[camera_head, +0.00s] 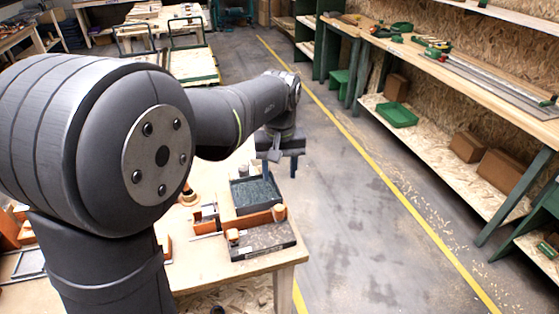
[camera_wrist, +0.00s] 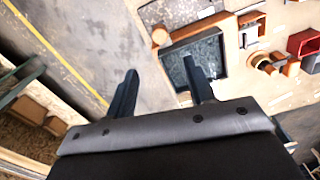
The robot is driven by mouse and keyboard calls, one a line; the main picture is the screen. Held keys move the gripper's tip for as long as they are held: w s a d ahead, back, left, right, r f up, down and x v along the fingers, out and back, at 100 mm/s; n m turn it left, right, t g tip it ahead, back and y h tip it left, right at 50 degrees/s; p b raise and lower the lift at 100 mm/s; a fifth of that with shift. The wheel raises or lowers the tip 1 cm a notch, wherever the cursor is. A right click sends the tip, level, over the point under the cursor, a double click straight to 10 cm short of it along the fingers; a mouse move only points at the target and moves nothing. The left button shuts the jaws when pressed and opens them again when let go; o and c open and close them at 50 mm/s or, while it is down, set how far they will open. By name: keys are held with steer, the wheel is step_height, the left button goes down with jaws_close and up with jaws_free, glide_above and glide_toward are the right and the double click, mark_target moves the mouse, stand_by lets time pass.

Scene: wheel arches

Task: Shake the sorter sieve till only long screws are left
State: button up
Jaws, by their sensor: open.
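The sorter sieve (camera_head: 256,193) is a dark, square-framed tray with a grey-green, speckled surface, on the near end of the workbench. It also shows in the wrist view (camera_wrist: 207,53), partly covered by one finger. Single screws are too small to tell apart. My gripper (camera_head: 280,170) is above the far right side of the sieve, pointing down. In the wrist view my gripper (camera_wrist: 160,80) has its two fingers spread wide with nothing between them. One finger overlaps the sieve in the picture; the other is over the floor beyond the bench edge. I cannot tell whether either touches it.
A dark block (camera_head: 262,241) with an orange bar and round wooden knobs stands in front of the sieve. Small wooden boxes (camera_wrist: 251,27) and a red bin (camera_wrist: 303,43) lie beside it. The bench edge (camera_head: 285,262) is close; open floor lies right.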

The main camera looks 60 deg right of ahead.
mark_target(279, 208)
steer(key=shift+r, duration=1.4)
step_height(279, 208, down, 18)
steer(key=m, duration=0.3)
steer(key=shift+a+r+m, duration=0.1)
steer(key=shift+r+m, duration=0.15)
steer(key=shift+m, duration=0.05)
